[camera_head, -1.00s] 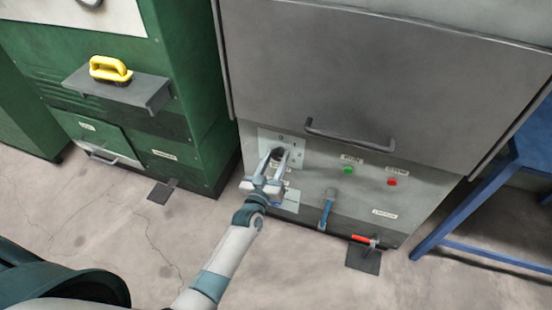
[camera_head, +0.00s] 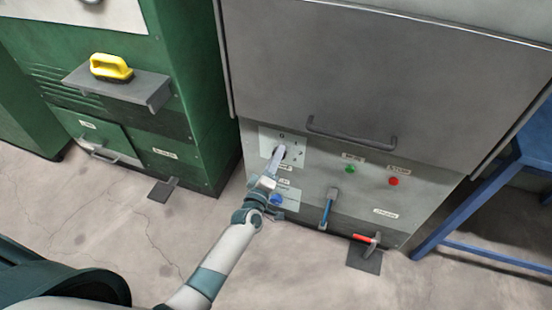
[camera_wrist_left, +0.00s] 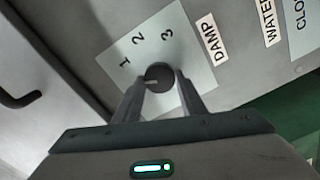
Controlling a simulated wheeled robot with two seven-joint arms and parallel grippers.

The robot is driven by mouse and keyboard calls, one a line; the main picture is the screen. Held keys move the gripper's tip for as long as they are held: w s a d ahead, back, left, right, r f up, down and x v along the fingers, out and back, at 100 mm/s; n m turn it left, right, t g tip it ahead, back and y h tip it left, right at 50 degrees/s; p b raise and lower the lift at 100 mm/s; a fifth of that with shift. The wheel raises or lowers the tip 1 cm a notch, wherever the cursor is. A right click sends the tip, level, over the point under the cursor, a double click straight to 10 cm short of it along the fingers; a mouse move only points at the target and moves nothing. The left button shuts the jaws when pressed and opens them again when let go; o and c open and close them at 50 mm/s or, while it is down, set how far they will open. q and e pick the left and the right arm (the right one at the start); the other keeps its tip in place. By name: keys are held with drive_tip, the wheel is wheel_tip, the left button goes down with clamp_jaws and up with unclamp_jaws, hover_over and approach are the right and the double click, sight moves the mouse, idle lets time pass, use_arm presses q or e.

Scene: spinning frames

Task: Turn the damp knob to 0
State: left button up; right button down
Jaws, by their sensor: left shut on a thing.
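The damp knob (camera_wrist_left: 158,77) is round and dark on a pale dial plate (camera_wrist_left: 190,62), beside a label reading DAMP. The figures 1, 2 and 3 show around it. Its light pointer mark faces left and slightly down in the wrist view, past the 1; a finger hides that part of the plate. In the head view, a 0 shows at the top of the plate (camera_head: 268,137). My left gripper (camera_wrist_left: 160,80) is shut on the knob, a finger on each side; it also shows in the head view (camera_head: 277,155). My right gripper is not in view.
A handle (camera_head: 350,135) juts out above. A yellow-handled brush (camera_head: 111,68) sits on a shelf at left.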

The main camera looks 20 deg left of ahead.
use_arm(q)
drive_tip(key=shift+f+n+b, duration=0.15)
drive_tip(key=shift+n+b, duration=0.4)
drive_tip(key=shift+n, duration=1.75)
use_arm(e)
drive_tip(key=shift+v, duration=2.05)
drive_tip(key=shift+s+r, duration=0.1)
use_arm(q)
drive_tip(key=o, duration=1)
drive_tip(key=shift+s, duration=0.1)
drive_tip(key=s, duration=1.7)
drive_tip(key=shift+s+a, duration=0.1)
drive_tip(key=shift+a, duration=0.25)
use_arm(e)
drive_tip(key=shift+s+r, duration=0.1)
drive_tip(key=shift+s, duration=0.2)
